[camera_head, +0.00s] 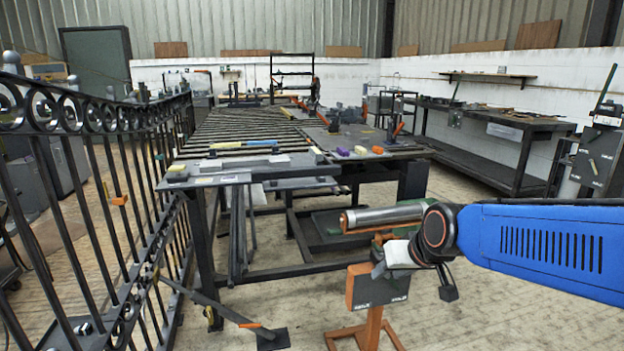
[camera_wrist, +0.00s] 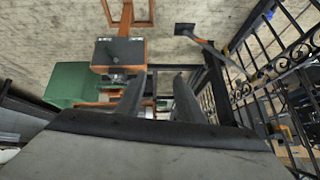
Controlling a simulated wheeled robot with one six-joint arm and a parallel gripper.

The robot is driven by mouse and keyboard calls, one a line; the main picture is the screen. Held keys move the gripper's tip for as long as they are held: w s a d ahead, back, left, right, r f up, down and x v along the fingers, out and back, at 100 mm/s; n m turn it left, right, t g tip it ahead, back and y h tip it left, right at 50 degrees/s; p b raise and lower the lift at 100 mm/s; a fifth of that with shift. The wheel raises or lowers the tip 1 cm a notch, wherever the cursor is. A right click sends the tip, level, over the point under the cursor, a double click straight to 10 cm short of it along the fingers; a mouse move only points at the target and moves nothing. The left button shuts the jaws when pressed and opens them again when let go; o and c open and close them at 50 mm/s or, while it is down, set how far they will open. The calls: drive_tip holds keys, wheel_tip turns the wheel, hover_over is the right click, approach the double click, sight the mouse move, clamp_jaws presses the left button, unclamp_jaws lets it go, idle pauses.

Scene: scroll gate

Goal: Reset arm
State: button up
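My blue arm enters the head view from the right, and its wrist end hangs in front of the table near an orange stand. In the wrist view, the two dark fingers of my gripper (camera_wrist: 160,92) stand apart with nothing held between them. The fingertips are hard to make out in the head view. The black scroll gate (camera_head: 95,120), with rings along its top, stands at the left of the head view. It also shows at the right of the wrist view (camera_wrist: 262,62).
An orange stand with a dark box (camera_head: 378,287) is close by my wrist. The slatted metal worktable (camera_head: 240,178) holds bars and small blocks. A long workbench (camera_head: 490,120) lines the right wall. A dark lever-like tool (camera_head: 215,305) leans low by the gate. Floor is open at right.

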drive_tip(key=s+d+f, duration=0.1)
drive_tip(key=s+d, duration=0.2)
drive_tip(key=s, duration=0.4)
drive_tip(key=s+d+f+m+g+h, duration=0.1)
drive_tip(key=s+d, duration=0.3)
drive_tip(key=s, duration=0.3)
drive_tip(key=s+d+f+g+h, duration=0.1)
drive_tip(key=s+d, duration=0.3)
drive_tip(key=s, duration=0.3)
